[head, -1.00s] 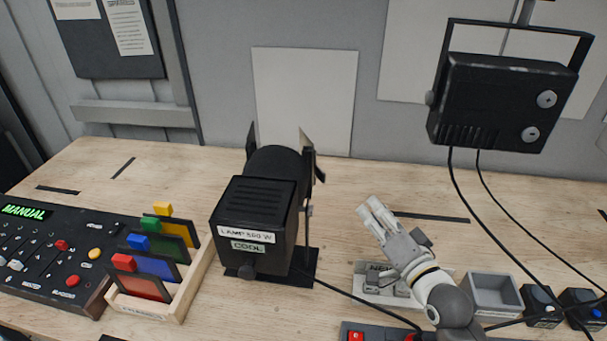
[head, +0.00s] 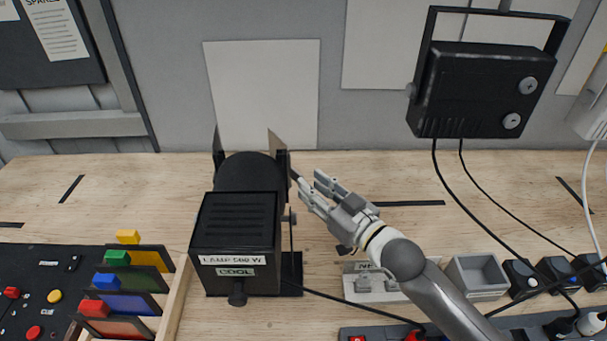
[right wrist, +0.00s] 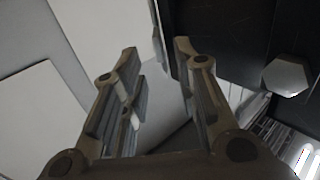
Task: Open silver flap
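The black lamp (head: 236,228) stands on the bench, labelled "LAMP 500 W" and "COOL". At its far end, a greyish flap (head: 277,146) sticks up on the right and a dark flap (head: 217,146) on the left. My right gripper (head: 309,181) is just right of the lamp's far end, fingers pointing up-left, close to the greyish flap. In the right wrist view my right gripper (right wrist: 156,62) is open, with the black lamp body (right wrist: 235,40) beside the right finger. I cannot tell whether a finger touches the flap. My left gripper is not in view.
Coloured filters in a wooden rack (head: 172,310) and a control panel (head: 35,290) are at left. A hanging black floodlight (head: 484,92) with cables is at upper right. A grey tray (head: 478,275) sits right of my arm. The bench behind the lamp is clear.

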